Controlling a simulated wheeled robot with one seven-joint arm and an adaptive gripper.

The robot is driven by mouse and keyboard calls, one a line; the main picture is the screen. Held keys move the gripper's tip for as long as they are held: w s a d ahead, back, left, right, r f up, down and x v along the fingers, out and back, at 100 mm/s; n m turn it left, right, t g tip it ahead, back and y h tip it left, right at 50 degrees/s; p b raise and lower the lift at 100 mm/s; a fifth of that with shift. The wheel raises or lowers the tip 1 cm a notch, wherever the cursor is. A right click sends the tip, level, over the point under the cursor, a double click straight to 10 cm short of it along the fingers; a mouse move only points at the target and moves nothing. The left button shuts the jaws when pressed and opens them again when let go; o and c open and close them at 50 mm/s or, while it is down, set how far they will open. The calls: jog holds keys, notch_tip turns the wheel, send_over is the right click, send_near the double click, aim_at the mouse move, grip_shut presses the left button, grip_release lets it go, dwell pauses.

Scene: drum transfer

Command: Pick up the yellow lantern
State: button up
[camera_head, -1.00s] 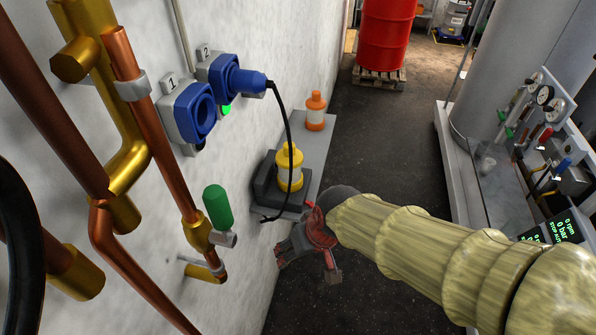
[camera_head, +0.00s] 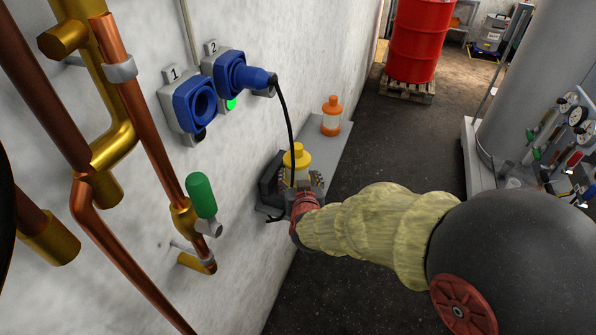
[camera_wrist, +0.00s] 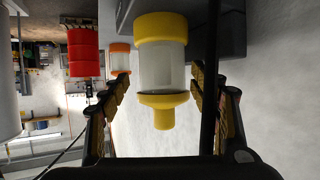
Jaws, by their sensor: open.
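In the wrist view the lantern (camera_wrist: 162,65) appears upside down, between the two open fingers (camera_wrist: 165,105). I see gaps between the fingers and its body, most clearly on the left. Its lower part is hidden by my gripper in the head view.
An orange lantern (camera_head: 331,116) stands farther back on the grey shelf (camera_head: 338,146). A black cable (camera_head: 290,115) hangs from the blue plug (camera_head: 250,80) close to the yellow lantern. A red drum (camera_head: 420,40) on a pallet stands behind. Pipes line the wall at left.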

jog(key=x, duration=0.3)
jog(key=b+x, duration=0.1)
jog(key=x, duration=0.2)
jog(key=shift+a+b, duration=0.2)
jog(key=shift+b, duration=0.1)
jog(key=shift+c, duration=1.2)
jog(key=c, duration=1.1)
